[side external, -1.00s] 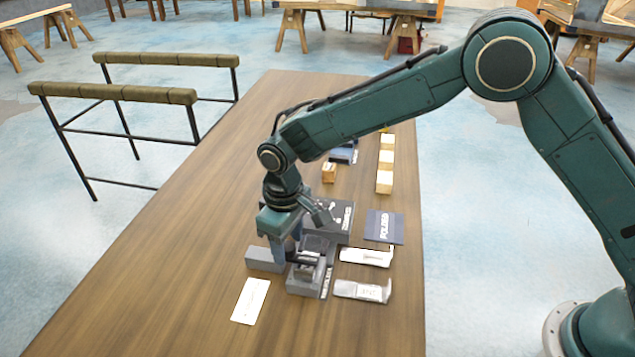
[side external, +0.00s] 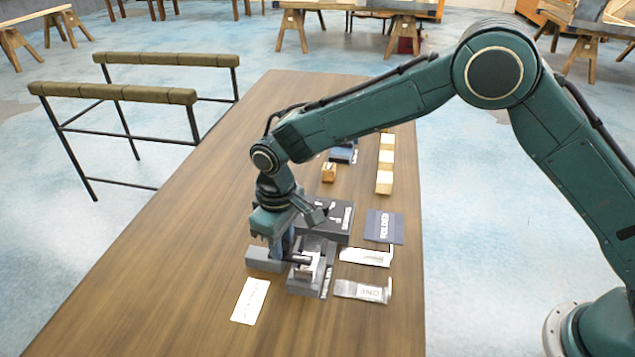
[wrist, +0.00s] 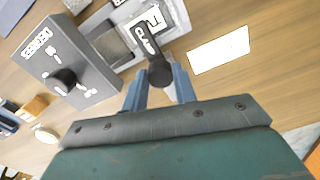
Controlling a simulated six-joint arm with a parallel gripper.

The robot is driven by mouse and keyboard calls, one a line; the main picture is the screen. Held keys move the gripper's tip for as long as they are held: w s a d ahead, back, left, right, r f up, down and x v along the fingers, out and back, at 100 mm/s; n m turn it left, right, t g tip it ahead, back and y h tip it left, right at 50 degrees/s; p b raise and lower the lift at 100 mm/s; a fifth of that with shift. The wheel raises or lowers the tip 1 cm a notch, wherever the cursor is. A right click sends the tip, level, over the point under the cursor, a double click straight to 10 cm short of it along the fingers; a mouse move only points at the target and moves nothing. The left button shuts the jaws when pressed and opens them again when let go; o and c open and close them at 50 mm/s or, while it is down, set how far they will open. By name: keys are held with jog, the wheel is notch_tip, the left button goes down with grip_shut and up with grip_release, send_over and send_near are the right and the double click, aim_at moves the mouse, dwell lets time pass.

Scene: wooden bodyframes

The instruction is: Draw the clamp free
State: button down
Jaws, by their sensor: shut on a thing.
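The clamp (wrist: 148,35) is a dark grey piece with white lettering and a dark round-ended handle (wrist: 160,74). My gripper (wrist: 160,88) has its two blue fingers shut on that handle, one on each side. In the side view my gripper (side external: 284,250) points down at the grey fixture (side external: 302,287). The clamp's dark bar (side external: 301,260) reaches from the fingers over the fixture. The wrist view shows the clamp overlapping the grey fixture frame (wrist: 92,22); I cannot tell whether they touch.
A dark lettered box (side external: 328,228) stands just behind. A grey block (side external: 263,260) lies left of the fixture, with a white card (side external: 250,300) in front. Light pieces (side external: 366,257) and a dark blue "FOLDED" panel (side external: 384,226) lie right. The table's left side is clear.

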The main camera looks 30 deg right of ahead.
jog(key=shift+w+a, duration=2.35)
jog(key=shift+w, duration=0.1)
jog(key=shift+a+r, duration=0.1)
jog(key=c, duration=1.1)
grip_release()
notch_tip(320, 180, up, 14)
